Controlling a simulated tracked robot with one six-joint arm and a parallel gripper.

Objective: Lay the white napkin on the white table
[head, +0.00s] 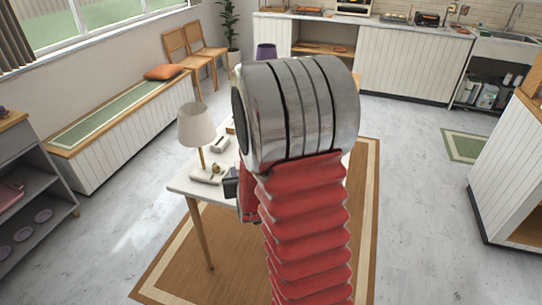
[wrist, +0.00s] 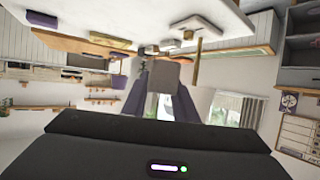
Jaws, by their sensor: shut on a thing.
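The white table (head: 183,186) stands ahead of me, its near half largely hidden by my arm in the head view. In the wrist view, its white top (wrist: 225,10) shows along the upper edge. My gripper (wrist: 163,86) has two dark purple fingers and is shut on a small flat greyish piece, which I take to be the white napkin (wrist: 165,73) in shade. In the head view, the gripper is mostly hidden behind my arm, and the napkin cannot be made out. How far the napkin is from the tabletop is hard to tell.
A lamp with a white shade (head: 196,126) stands on the table's left part, with small pale and gold items (head: 208,174) near its foot. A cushioned bench (head: 115,120) runs along the left wall. A brown rug (head: 175,272) lies under the table.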

